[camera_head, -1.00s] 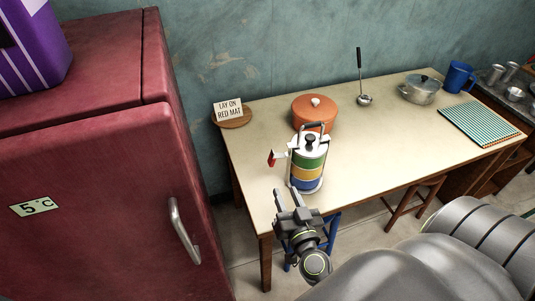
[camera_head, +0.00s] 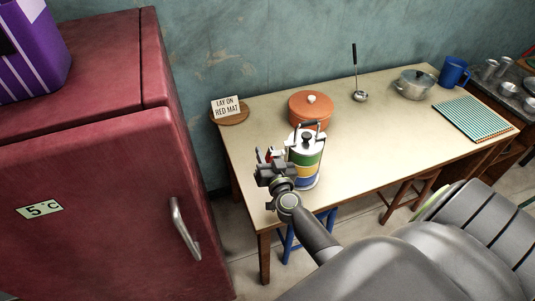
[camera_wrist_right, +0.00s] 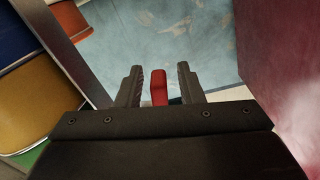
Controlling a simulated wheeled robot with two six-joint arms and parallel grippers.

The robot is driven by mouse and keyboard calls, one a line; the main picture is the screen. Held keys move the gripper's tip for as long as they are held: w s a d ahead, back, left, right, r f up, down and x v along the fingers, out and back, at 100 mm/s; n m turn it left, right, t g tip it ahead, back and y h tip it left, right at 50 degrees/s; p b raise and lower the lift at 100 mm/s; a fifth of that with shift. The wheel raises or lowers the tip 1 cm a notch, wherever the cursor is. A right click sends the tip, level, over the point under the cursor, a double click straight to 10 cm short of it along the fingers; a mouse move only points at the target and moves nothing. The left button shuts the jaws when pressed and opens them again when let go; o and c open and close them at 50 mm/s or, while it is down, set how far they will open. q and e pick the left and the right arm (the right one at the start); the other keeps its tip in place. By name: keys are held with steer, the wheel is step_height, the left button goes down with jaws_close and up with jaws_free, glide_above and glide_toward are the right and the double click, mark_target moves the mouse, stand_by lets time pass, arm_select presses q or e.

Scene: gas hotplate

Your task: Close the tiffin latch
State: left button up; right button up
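The tiffin (camera_head: 306,157) stands upright near the table's front left, with white, green, yellow and blue bands and a metal carrying frame. Its red latch tab (camera_head: 273,153) sticks out on its left side, partly hidden by my gripper. My right gripper (camera_head: 266,162) is at the tiffin's left side. In the right wrist view, the red latch tab (camera_wrist_right: 159,87) shows between the two spread fingers of my right gripper (camera_wrist_right: 160,84), with gaps on both sides. The tiffin (camera_wrist_right: 38,95) fills the left edge there. My left gripper is not in view.
An orange pot (camera_head: 310,108) stands close behind the tiffin. The red fridge (camera_head: 100,190) stands left.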

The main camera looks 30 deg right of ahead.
jaws_close()
steer(key=shift+r, duration=0.1)
stand_by(0.3)
steer(key=shift+r+m+p, duration=0.25)
steer(key=shift+m+p, duration=0.25)
steer(key=shift+m, duration=0.15)
steer(key=shift+r+m+p, duration=0.25)
steer(key=shift+m+p, duration=0.25)
steer(key=shift+m, duration=0.15)
steer(key=m+p, duration=0.1)
steer(key=r+m+p, duration=0.1)
steer(key=m, duration=0.1)
steer(key=shift+s+d+r+m, duration=0.1)
steer(key=shift+r+m, duration=0.1)
steer(key=shift+m, duration=0.1)
steer(key=shift+s+d+r+m+p, duration=0.1)
steer(key=shift+d+r+m+p, duration=0.25)
steer(key=shift+m, duration=1.1)
steer(key=shift+s+d+r+m+p, duration=0.1)
steer(key=shift+d+r+m+p, duration=0.25)
steer(key=shift+m, duration=1.05)
steer(key=shift+s+d+r+m+p, duration=0.1)
steer(key=shift+d+r+m+p, duration=0.25)
steer(key=shift+m, duration=1.1)
